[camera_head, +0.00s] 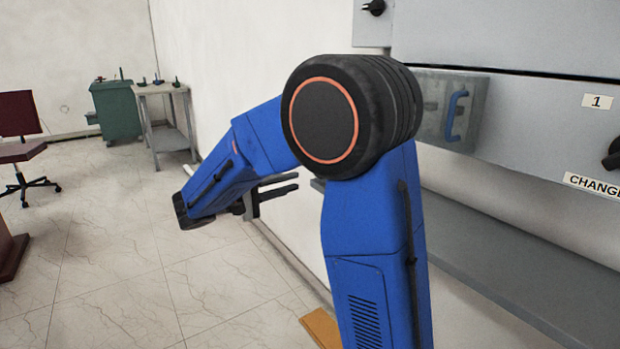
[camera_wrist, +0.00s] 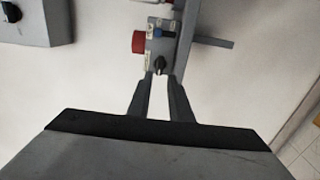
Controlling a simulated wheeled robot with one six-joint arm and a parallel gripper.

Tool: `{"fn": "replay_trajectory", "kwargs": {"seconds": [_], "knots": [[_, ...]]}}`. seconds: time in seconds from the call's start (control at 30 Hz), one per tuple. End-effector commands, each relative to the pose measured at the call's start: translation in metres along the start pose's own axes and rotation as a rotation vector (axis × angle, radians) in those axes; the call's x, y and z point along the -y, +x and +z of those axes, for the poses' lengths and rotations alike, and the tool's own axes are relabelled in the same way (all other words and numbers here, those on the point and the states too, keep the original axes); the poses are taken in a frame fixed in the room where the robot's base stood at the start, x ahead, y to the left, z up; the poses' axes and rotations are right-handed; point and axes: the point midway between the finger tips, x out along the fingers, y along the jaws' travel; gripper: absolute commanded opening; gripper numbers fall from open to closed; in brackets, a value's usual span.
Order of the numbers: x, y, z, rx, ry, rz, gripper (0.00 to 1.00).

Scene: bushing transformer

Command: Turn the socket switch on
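In the wrist view a small grey control box (camera_wrist: 157,52) is on the pale wall, with a red button (camera_wrist: 138,42), a blue part (camera_wrist: 163,33) and a black rotary switch knob (camera_wrist: 159,63). I cannot tell for sure which of these is the socket switch. My gripper (camera_wrist: 160,77) is open, its two dark fingers pointing at the box. The black knob lines up with the gap between the fingertips; whether they touch it is unclear. In the head view my gripper (camera_head: 297,182) shows beside the wall, fingers apart, and the control box cannot be made out.
A grey box with a dark knob (camera_wrist: 10,12) is at the wrist view's upper left. In the head view a grey cabinet (camera_head: 520,110) and a box with a blue handle (camera_head: 456,115) are at right. A metal table (camera_head: 160,88) and green cabinet (camera_head: 117,110) stand far back.

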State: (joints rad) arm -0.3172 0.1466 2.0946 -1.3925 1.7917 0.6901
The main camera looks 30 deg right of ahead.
Motion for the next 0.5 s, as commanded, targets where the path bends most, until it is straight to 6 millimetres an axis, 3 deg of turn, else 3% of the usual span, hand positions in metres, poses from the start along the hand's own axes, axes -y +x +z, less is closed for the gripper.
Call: {"fn": "replay_trajectory", "kwargs": {"seconds": [0.23, 0.5], "knots": [[0.000, 0.042, 0.001, 0.004, 0.000, 0.000, 0.19], [0.000, 0.069, 0.000, 0.001, -0.001, -0.001, 0.19]]}}
